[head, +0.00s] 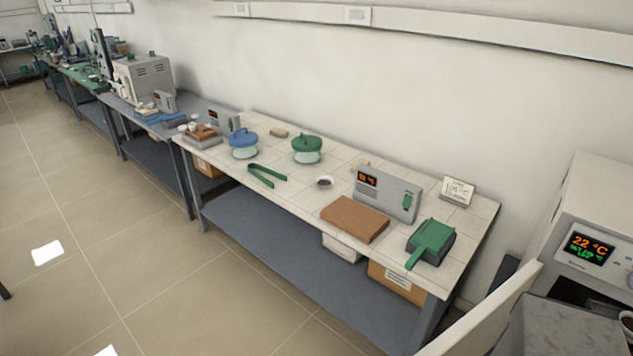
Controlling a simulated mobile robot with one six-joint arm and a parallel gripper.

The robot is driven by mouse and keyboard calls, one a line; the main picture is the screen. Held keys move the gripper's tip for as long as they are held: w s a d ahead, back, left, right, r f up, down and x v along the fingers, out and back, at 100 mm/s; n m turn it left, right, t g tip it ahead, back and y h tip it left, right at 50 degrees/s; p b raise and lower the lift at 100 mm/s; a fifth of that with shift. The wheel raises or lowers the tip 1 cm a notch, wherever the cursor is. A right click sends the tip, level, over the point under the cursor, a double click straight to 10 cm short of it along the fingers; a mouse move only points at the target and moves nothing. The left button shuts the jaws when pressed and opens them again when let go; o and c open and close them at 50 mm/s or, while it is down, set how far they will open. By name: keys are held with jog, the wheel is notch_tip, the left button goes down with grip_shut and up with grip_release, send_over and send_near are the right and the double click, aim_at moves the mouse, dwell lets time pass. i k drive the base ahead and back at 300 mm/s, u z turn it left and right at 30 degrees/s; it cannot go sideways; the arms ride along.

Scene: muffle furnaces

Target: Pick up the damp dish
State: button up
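A small pale dish with dark contents (323,182) sits upright on the white-tiled bench (290,196), between the green tongs and the grey display unit. Another small vessel with dark contents (627,320) is at the right edge, partly cut off, by the furnace at right. I cannot tell from this view which dish is damp. My gripper is not in view.
Green tongs (266,176), blue-lidded (243,143) and green-lidded (307,149) jars, a grey display unit (387,193), a brown block (355,219) and a green-handled item (431,243) share the bench. A furnace reading 22 °C (590,248) stands right. Floor at left is mostly clear.

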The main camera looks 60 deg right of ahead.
aim_at(323, 182)
jog(key=z, duration=0.5)
jog(key=i, duration=1.2)
jog(key=z, duration=0.55)
